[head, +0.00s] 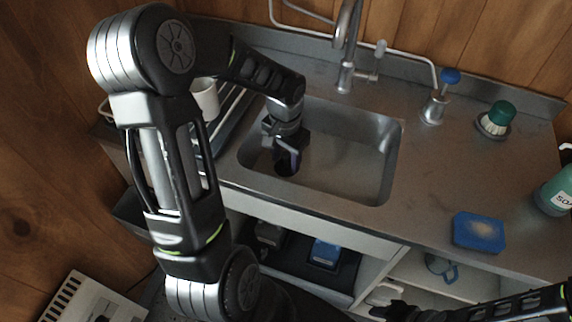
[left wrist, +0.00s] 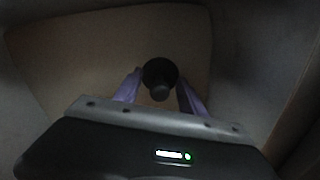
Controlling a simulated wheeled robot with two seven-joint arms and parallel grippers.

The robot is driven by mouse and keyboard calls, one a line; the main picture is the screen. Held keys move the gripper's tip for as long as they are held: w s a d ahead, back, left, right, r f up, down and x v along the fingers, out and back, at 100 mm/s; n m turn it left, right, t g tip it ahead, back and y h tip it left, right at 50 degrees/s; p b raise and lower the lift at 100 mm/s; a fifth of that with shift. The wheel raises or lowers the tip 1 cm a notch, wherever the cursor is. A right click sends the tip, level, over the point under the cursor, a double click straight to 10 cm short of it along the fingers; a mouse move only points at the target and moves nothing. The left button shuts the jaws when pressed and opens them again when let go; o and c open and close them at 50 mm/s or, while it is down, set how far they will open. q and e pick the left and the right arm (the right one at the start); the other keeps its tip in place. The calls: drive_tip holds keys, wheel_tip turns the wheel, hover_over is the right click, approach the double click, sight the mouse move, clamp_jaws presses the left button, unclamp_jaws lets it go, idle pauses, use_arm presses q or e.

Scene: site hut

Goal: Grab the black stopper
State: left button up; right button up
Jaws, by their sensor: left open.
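The black stopper (left wrist: 160,73) shows in the left wrist view as a dark round piece with a small knob. It is between the two purple fingers of my left gripper (left wrist: 158,88), with the jaws apart. In the head view my left gripper (head: 288,154) reaches down into the left part of the metal sink (head: 345,165). A dark round patch (head: 286,168) shows right by its fingers there; I cannot tell stopper from drain in it. My right gripper (head: 392,307) is low at the bottom edge, dark and partly cut off, its jaws unclear.
The sink walls stand close around my left gripper. A tap (head: 346,65) rises behind the sink. A blue-topped dispenser (head: 435,102), a green brush (head: 497,118), a blue sponge (head: 479,232) and a soap bottle (head: 555,192) stand on the right counter. A white cup (head: 206,98) is at left.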

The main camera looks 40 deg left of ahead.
use_arm(q)
drive_tip(key=shift+c, duration=0.6)
clamp_jaws()
